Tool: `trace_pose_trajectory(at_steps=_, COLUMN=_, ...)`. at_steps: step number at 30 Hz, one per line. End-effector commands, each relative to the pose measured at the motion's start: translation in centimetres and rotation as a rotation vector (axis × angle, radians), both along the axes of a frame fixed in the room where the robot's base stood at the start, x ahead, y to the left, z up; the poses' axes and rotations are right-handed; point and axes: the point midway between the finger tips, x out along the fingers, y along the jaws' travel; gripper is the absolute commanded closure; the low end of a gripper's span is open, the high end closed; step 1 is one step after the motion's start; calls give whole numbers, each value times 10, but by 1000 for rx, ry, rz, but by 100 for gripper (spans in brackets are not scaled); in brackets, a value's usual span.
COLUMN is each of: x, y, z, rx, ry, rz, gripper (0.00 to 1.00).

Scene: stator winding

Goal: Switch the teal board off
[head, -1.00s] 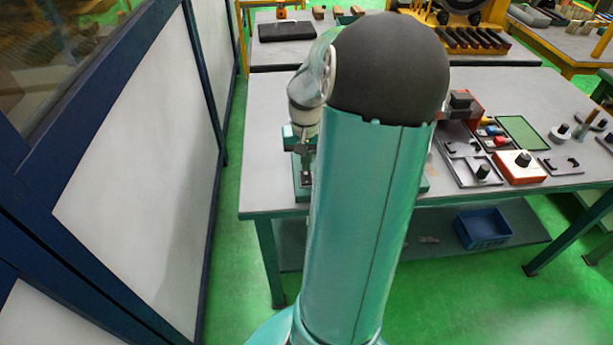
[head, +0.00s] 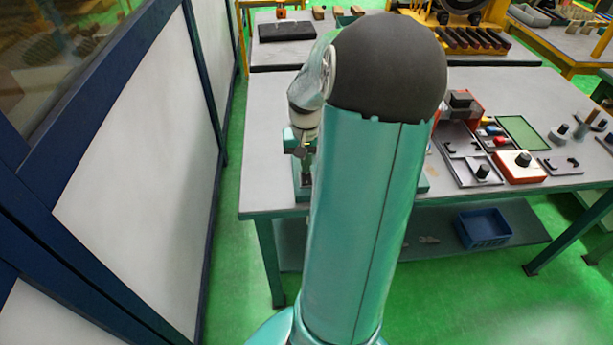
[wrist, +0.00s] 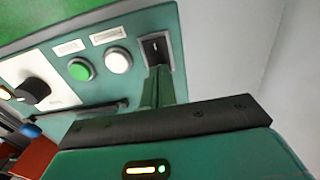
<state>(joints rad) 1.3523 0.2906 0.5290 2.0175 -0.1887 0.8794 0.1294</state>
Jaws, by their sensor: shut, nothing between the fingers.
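The teal board (wrist: 120,85) fills much of the wrist view. It carries a green button (wrist: 81,69), a white button (wrist: 118,60), a black knob on a white plate (wrist: 34,90), and a black rocker switch (wrist: 156,48) at its right end. My gripper (wrist: 158,72) is shut and empty, its fingertips at the lower edge of the rocker switch; I cannot tell if they touch it. In the head view my own arm hides most of the board, and only part of its teal base (head: 424,184) shows. My gripper is small there (head: 304,155).
The grey table (head: 270,130) holds a black tray (head: 462,150), orange-red boxes with knobs (head: 520,166) and a green mat (head: 524,132) at right. A blue bin (head: 484,228) sits on the lower shelf. A white partition (head: 140,160) stands at left.

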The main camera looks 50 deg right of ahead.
Motion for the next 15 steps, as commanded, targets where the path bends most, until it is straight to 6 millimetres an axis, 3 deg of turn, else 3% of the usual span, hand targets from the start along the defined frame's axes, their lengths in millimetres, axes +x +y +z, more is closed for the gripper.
trace_pose_trajectory(at_steps=15, x=0, y=0, z=-7, rx=2, ry=1, rz=0, gripper=100)
